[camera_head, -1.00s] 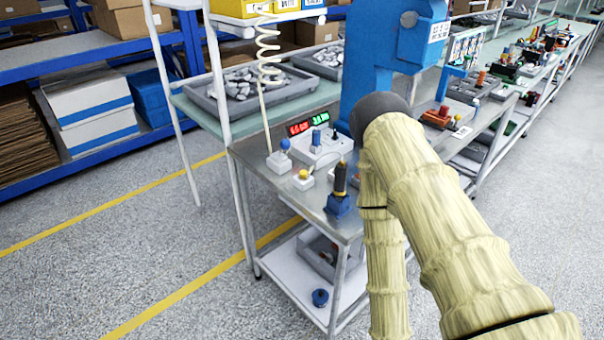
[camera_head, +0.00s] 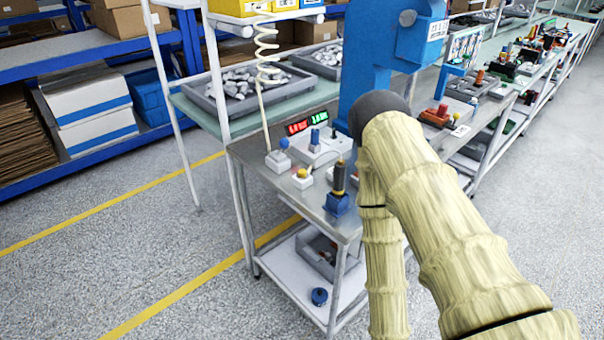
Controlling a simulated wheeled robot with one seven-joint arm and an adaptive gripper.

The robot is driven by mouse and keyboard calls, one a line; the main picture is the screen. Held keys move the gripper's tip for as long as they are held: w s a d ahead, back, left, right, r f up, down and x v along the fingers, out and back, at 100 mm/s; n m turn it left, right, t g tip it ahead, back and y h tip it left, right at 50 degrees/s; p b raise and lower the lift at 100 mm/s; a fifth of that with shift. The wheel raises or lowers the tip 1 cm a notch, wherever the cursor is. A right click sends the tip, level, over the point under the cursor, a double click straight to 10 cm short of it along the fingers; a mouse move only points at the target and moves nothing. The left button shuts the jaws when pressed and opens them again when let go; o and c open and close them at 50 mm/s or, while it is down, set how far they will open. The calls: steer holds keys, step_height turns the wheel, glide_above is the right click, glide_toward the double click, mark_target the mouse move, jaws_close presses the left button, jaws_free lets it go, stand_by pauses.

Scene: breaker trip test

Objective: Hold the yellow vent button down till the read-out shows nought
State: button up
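The yellow button (camera_head: 302,173) sits on a small white box (camera_head: 303,183) near the left front of the metal bench (camera_head: 268,180). Nothing touches or covers it. Behind it, two lit read-outs stand side by side, a red one (camera_head: 298,127) and a green one (camera_head: 318,118). Their digits are too small to read surely. My arm, in a cream sleeve, rises from the lower right, bends beside the blue machine and runs down out of the bottom edge. My gripper is not in view.
A blue-knobbed lever (camera_head: 283,143) stands left of the button. A white fixture with a blue post (camera_head: 315,137) is behind it. A black-handled tool in a blue holder (camera_head: 338,190) stands to its right front. A blue machine (camera_head: 368,65) rises behind. The floor at left is clear.

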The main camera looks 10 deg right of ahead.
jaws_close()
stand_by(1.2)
